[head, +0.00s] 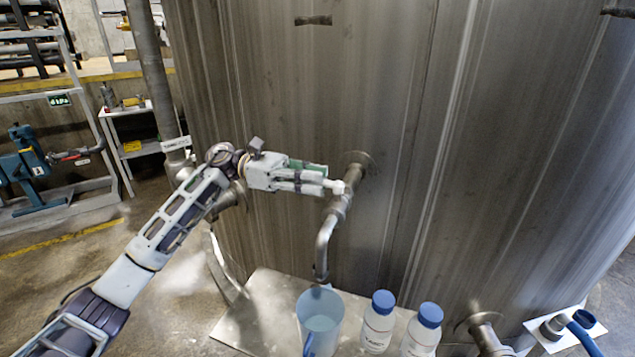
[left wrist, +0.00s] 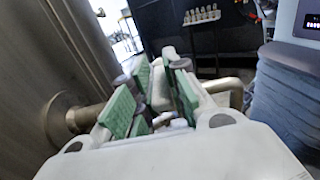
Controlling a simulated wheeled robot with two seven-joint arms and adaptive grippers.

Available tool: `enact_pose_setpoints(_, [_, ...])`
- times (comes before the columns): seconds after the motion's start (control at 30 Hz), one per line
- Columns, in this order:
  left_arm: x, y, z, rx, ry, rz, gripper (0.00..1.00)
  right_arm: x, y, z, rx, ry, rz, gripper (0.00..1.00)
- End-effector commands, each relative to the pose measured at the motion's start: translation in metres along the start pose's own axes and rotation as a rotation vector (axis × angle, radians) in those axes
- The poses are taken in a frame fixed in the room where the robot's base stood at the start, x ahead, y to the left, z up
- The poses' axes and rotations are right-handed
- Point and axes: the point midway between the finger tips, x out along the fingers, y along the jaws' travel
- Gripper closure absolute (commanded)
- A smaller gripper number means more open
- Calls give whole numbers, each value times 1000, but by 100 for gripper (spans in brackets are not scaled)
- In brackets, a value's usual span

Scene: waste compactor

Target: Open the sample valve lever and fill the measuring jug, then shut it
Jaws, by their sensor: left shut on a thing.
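The sample valve's bent metal pipe comes out of the big steel tank, and its spout (head: 322,255) points down. My left gripper (head: 336,187) is at the valve body, shut on the valve lever, which its fingers mostly hide. In the left wrist view the green-padded fingers (left wrist: 157,88) sit around the lever, with the valve pipe (left wrist: 88,117) beside them. The translucent blue measuring jug (head: 320,312) stands upright under the spout. I see no stream at the spout, and I cannot tell the jug's level. My right gripper is not in view.
Two white bottles with blue caps, one (head: 378,325) nearer the jug and one (head: 422,335) farther right, stand on the metal shelf (head: 262,310). A pipe stub (head: 487,335) sticks out at lower right. The tank wall (head: 430,130) closes off the back.

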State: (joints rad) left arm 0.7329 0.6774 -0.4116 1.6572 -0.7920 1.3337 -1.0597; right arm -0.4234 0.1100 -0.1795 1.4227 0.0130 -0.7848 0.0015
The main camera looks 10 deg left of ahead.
Motion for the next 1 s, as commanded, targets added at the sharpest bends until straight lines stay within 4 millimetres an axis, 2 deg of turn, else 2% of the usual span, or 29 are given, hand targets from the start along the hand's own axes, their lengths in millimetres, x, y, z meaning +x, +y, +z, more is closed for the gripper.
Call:
enact_pose_setpoints(0.33, [-2, 0, 0, 0, 0, 0, 100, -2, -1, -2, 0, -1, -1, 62])
enact_pose_setpoints(0.37, [-1, 0, 0, 0, 0, 0, 83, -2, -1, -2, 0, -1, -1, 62])
enact_pose_setpoints(0.53, [-1, 0, 0, 0, 0, 0, 62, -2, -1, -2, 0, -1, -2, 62])
enact_pose_setpoints(1.0, [-6, 0, 0, 0, 0, 0, 62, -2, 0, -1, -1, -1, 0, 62])
